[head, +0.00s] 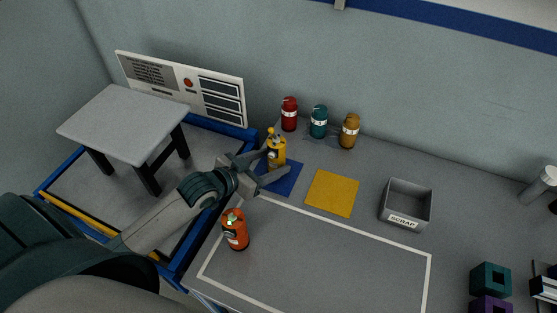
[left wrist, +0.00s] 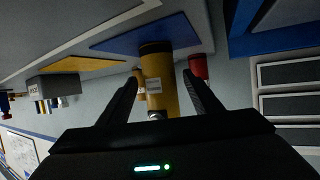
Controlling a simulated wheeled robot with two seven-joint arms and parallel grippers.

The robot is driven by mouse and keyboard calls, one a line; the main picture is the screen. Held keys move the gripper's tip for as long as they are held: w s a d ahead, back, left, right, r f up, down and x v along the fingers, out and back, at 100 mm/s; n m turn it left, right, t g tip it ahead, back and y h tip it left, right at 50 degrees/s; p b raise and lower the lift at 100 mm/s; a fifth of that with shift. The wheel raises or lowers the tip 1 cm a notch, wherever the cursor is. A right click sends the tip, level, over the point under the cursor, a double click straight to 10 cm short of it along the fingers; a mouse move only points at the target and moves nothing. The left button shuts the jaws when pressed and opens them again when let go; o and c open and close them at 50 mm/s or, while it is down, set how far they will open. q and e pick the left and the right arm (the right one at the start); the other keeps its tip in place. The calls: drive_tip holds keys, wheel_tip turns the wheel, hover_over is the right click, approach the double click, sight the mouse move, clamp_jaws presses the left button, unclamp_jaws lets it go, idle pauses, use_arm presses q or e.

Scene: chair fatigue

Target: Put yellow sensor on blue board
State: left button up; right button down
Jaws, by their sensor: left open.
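The yellow sensor (head: 276,152) stands upright on the blue board (head: 283,181) in the head view. My left gripper (head: 274,166) is open, with its fingers on either side of the yellow sensor. In the left wrist view the yellow sensor (left wrist: 158,82) shows between the two spread fingers, with the blue board (left wrist: 115,43) at its base. Whether a finger touches it I cannot tell. My right gripper is not in view.
An orange sensor (head: 235,230) stands near my left arm. A yellow board (head: 332,193) and a grey scrap box (head: 406,205) lie to the right. Red (head: 289,114), teal (head: 319,122) and amber (head: 349,131) bottles stand behind. The outlined front area is mostly clear.

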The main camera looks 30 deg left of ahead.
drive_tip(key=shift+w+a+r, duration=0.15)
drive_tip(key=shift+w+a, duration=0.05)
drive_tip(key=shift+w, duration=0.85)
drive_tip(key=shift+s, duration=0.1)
